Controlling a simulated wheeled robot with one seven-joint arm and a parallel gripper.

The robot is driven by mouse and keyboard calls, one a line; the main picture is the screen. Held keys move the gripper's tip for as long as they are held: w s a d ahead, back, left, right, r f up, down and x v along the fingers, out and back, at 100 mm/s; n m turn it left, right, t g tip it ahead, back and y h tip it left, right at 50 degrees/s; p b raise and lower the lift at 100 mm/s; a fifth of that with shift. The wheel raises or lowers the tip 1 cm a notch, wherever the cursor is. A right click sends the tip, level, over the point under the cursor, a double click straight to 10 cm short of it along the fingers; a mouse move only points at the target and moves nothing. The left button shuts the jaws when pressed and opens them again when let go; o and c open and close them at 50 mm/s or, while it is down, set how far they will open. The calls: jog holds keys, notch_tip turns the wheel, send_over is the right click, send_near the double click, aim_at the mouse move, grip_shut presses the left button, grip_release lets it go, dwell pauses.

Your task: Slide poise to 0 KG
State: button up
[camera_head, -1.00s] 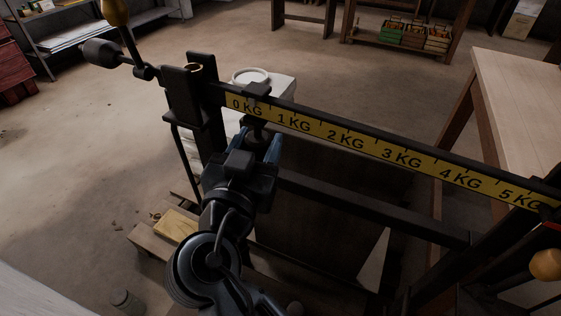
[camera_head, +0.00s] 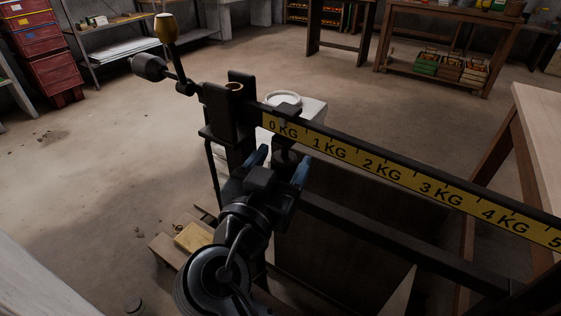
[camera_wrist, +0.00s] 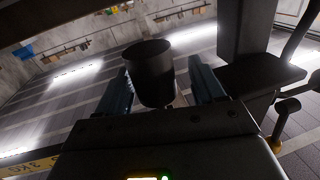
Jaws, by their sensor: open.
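In the wrist view the weight (camera_wrist: 150,72) is a dark cylinder standing between the fingers. My gripper (camera_head: 280,164) is open, with blue fingers spread on either side of the weight, just below the beam. In the wrist view gaps show between the weight and both fingers of the gripper (camera_wrist: 162,88). Whether the poise sits exactly at zero is hard to tell.
A dark upright post (camera_head: 240,115) holds the beam's left end, close to my gripper. A ball-topped lever (camera_head: 166,28) and a counterweight (camera_head: 149,67) stick out beyond it. A pale wooden table (camera_head: 540,115) stands at right. Open floor lies at left.

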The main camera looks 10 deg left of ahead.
jog(key=s+a, duration=0.1)
jog(key=s, duration=0.6)
jog(key=shift+s+b, duration=0.3)
jog(key=shift+b, duration=0.1)
jog(key=shift+a, duration=0.1)
jog(key=s+d+f+n+g+y+p, duration=0.1)
jog(key=s+d+f+n+g+y, duration=0.1)
jog(key=s+d+f, duration=0.45)
jog(key=s+d+f+n+g+y+p, duration=0.1)
jog(key=s+d+f+n+g+y, duration=0.2)
jog(key=d+f, duration=0.5)
jog(key=s+d+r+m+t+h+p, duration=0.1)
jog(key=s+d+r, duration=0.4)
jog(key=s+d, duration=0.3)
jog(key=s+d+r+m+t+h+p, duration=0.1)
jog(key=s+d+r, duration=0.4)
jog(key=s, duration=0.8)
jog(key=d+p, duration=0.1)
jog(key=d, duration=0.2)
jog(key=shift+s+d+r+m, duration=0.15)
jog(key=shift+s+d+m, duration=0.1)
jog(key=shift+d+m, duration=0.1)
